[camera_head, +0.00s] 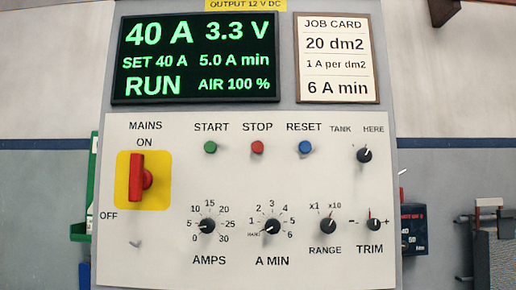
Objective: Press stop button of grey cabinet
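The grey cabinet (388,110) fills the middle of the head view, with a pale control panel (180,260) facing me. The red stop button (257,147) sits under the label STOP, between the green start button (210,147) and the blue reset button (305,147). Nothing covers the stop button. The display (196,58) above reads RUN, 40 A, 3.3 V, SET 40 A, 5.0 A min and AIR 100 %. Neither of my grippers is in view.
The red mains switch (138,177) on its yellow plate stands upright towards ON. Several black knobs (207,226) line the lower panel. A job card (337,55) reads 20 dm2, 6 A min. A dark blue box (414,228) is at the right.

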